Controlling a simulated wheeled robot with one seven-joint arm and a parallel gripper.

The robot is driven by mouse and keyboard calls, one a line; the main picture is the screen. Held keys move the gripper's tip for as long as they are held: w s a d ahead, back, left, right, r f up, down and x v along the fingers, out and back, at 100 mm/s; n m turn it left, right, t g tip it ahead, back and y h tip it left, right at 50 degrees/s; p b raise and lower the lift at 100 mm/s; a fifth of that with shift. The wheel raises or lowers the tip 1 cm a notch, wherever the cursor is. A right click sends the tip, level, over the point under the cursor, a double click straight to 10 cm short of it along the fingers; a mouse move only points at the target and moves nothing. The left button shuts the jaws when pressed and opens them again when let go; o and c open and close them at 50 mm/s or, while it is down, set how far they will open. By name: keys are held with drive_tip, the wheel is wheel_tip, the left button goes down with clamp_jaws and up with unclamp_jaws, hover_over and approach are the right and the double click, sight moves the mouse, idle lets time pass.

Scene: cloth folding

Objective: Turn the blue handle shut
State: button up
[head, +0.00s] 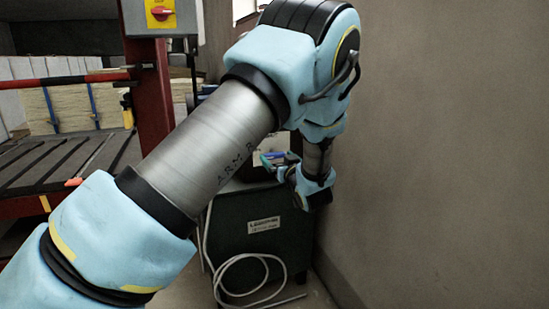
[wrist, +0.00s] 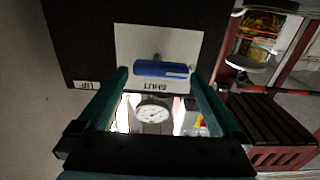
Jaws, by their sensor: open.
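The blue handle (wrist: 162,69) lies level across a light plate (wrist: 150,42) in the wrist view. The word "SHUT" appears upside down on the plate, just below the handle in the picture. My gripper (wrist: 159,76) has two green fingers spread apart, with the handle showing between their tips. I cannot tell whether either finger touches it. In the head view my gripper (head: 272,159) is small and partly hidden by my arm, above a dark cabinet. The handle cannot be made out clearly there.
A dark panel (wrist: 75,30) surrounds the plate, with an "UP" label at its corner. A round dial gauge (wrist: 152,112) shows between the fingers. The dark green cabinet (head: 262,250) has a pale cable (head: 240,258) looped before it. A bare wall (head: 440,150) is close on the right.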

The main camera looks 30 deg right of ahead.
sight(276, 155)
drive_tip(key=shift+w+d, duration=0.2)
drive_tip(key=shift+w, duration=1.4)
drive_tip(key=c, duration=1.1)
